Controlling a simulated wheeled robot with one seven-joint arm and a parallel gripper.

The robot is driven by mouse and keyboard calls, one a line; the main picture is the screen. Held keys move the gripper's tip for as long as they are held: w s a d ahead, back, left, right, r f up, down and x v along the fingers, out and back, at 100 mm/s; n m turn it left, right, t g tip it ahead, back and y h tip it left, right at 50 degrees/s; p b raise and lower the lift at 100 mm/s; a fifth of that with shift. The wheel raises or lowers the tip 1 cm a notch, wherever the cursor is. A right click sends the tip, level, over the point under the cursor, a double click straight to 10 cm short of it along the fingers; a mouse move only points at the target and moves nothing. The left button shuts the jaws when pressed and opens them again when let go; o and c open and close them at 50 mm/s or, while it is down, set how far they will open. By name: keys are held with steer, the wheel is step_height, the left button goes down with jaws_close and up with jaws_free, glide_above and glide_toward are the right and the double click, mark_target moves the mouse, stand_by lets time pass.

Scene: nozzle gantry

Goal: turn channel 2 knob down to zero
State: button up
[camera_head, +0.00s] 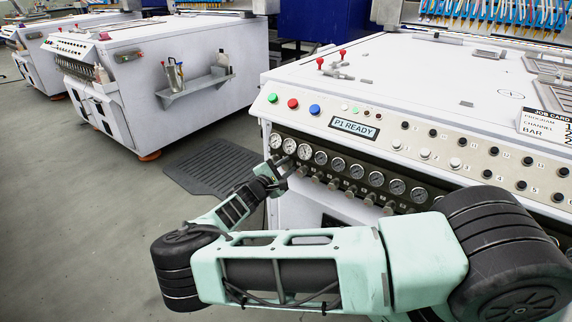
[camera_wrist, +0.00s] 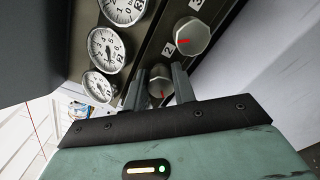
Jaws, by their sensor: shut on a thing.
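My gripper (camera_head: 279,168) is at the left end of the control panel, under the first gauges. In the wrist view, its two fingers (camera_wrist: 160,84) are shut on a grey knob (camera_wrist: 160,89) with a red mark, partly hidden between them. A second grey knob (camera_wrist: 192,37), with a red pointer, stands free up and to the right. The label "2" (camera_wrist: 168,48) lies between the two knobs, closer to the free one. The gauges (camera_wrist: 103,47) run alongside the knobs.
More gauges (camera_head: 338,164) and knobs run to the right along the panel. Coloured buttons (camera_head: 293,103) and a "P1 READY" display (camera_head: 355,128) sit above. A dark mat (camera_head: 215,178) lies on the floor to the left, where there is free room.

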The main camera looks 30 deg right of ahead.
steer(key=shift+n, duration=0.5)
steer(key=o, duration=0.7)
steer(key=p+v, duration=0.1)
steer(key=v, duration=1.6)
steer(key=shift+s+a, duration=0.1)
steer(key=shift+a, duration=0.15)
